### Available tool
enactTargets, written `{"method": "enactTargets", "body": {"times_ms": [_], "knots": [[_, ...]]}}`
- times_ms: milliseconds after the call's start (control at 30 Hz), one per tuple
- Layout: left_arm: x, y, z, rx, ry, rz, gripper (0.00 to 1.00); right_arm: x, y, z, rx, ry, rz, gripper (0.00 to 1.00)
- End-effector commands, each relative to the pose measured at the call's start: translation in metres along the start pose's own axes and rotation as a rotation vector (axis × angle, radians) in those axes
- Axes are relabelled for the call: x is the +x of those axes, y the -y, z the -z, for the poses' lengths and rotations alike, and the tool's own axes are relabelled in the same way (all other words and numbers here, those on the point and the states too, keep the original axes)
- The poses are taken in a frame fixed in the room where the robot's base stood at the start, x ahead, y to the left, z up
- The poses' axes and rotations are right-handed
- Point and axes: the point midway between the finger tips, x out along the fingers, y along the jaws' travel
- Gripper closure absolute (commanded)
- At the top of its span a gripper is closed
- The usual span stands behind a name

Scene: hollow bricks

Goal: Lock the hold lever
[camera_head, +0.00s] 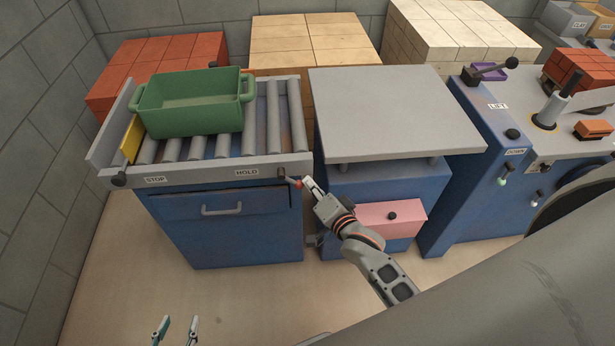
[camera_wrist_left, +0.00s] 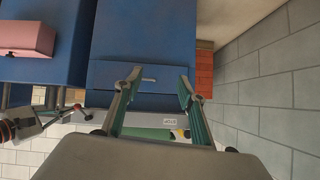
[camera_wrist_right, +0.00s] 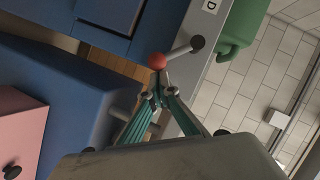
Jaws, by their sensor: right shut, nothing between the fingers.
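The hold lever (camera_wrist_right: 178,53) is a short grey bar with a red ball and a dark pivot, at the right end of the roller table's front rail. Its red ball (camera_head: 298,184) sits right of and below the HOLD label (camera_head: 247,172). My right gripper (camera_head: 307,184) is beside the ball, its fingers shut and empty. In the right wrist view the fingertips (camera_wrist_right: 159,95) are close to the ball; I cannot tell if they touch. My left gripper (camera_head: 175,328) is low at the front, open and empty, with fingers apart in the left wrist view (camera_wrist_left: 158,84).
A green crate (camera_head: 190,128) stands on the rollers beside a yellow plate (camera_head: 132,138). A grey-topped blue stand (camera_head: 395,110) with a pink drawer (camera_head: 388,219) is right of my right gripper. Brick stacks line the back. The floor in front is clear.

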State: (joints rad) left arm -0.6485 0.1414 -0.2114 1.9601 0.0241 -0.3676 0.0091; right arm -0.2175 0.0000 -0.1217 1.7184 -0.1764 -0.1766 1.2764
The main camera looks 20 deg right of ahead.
Motion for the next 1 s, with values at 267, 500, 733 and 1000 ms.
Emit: {"method": "enactTargets", "body": {"times_ms": [267,500,733,1000], "knots": [[0.007,-0.004,-0.014,-0.004,0.007,-0.003,0.60,0.009,-0.016,-0.019,0.240,0.002,0.109,1.00],[0.015,-0.008,-0.037,0.000,0.026,-0.007,0.60,0.017,-0.022,-0.036,0.439,0.003,0.201,1.00],[0.022,-0.005,-0.043,0.019,0.024,0.002,0.60,0.022,-0.024,-0.049,0.594,0.003,0.274,1.00],[0.029,0.003,-0.046,0.034,0.019,0.017,0.60,0.026,-0.021,-0.057,0.708,0.003,0.328,1.00]]}}
